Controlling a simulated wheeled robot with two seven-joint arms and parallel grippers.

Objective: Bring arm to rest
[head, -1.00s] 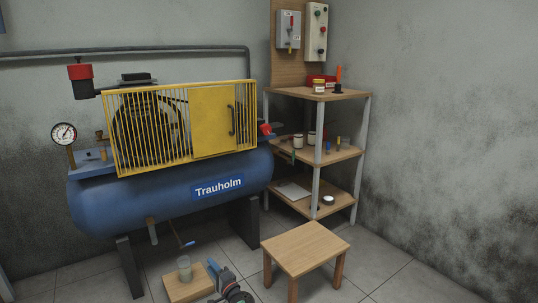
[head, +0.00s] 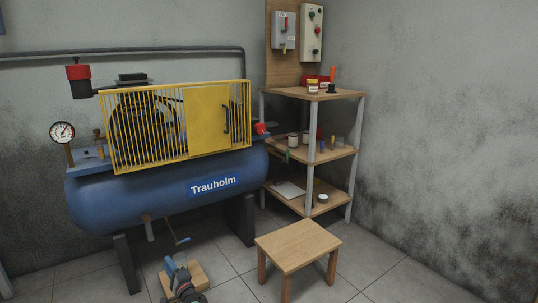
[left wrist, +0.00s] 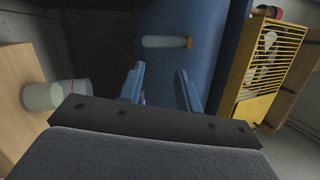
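My left gripper (head: 174,264) is low in the head view, in front of the wooden block under the compressor. In the left wrist view its two blue fingers (left wrist: 160,88) stand apart with nothing held between them. A translucent cup (left wrist: 42,97) stands on the wooden block (left wrist: 15,75) at the left of that view, beside the gripper and apart from the fingers. In the head view the block (head: 202,274) shows behind my gripper, which hides the cup. My right gripper is in neither view.
The blue compressor tank (head: 120,203) has a drain pipe (head: 149,228) and lever (head: 180,241) above the gripper. A wooden stool (head: 298,244) stands to the right. A corner shelf (head: 325,152) holds small items. Floor (head: 395,275) at the right is clear.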

